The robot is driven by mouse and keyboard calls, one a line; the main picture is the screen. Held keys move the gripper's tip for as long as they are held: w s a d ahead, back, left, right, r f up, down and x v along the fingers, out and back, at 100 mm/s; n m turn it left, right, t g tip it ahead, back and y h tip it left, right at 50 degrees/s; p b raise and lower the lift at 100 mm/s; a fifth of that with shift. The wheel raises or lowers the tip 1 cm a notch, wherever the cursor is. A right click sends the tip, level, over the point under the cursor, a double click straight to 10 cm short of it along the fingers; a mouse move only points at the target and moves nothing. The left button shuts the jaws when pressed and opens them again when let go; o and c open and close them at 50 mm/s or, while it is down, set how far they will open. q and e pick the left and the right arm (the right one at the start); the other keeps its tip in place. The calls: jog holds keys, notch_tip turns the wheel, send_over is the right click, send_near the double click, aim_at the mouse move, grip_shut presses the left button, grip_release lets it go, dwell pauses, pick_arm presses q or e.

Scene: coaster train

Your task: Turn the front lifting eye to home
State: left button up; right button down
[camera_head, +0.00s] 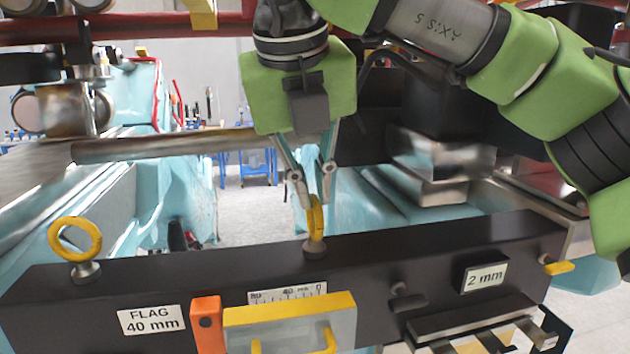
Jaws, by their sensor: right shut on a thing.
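One yellow lifting eye (316,222) stands upright near the middle of the dark bar (200,275). Its ring shows nearly edge-on. My right gripper (312,190) comes down from above and is shut on the upper part of this ring; the fingers hide some of it. A second yellow lifting eye (95,240) stands on the bar at the left, with its ring facing me almost flat-on and nothing touching it. No label tells which eye is the front one. My left gripper is not in view.
The bar carries a "FLAG 40 mm" label (152,320), an orange block (206,326), a clear yellow-edged cover (290,322), a scale (287,293) and a "2 mm" plate (485,278). A metal shaft (165,147) lies behind, left of my gripper. Blue-green machine parts stand behind the bar.

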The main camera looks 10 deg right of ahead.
jog(key=m, duration=0.2)
jog(key=m+g+h+p, duration=0.1)
jog(key=m, duration=0.2)
jog(key=shift+w+a+r+m+h, duration=0.1)
jog(key=shift+w+a+m+h, duration=0.1)
jog(key=shift+a+m+h, duration=0.15)
jog(key=m+g, duration=0.1)
jog(key=m, duration=0.1)
jog(key=m+g+h, duration=0.1)
jog(key=m, duration=0.1)
jog(key=shift+w+m+p, duration=0.2)
jog(key=shift+m+p, duration=0.1)
jog(key=shift+m, duration=0.05)
jog(key=c, duration=2.2)
grip_release()
jog(key=shift+a, duration=0.1)
jog(key=shift+o, duration=0.2)
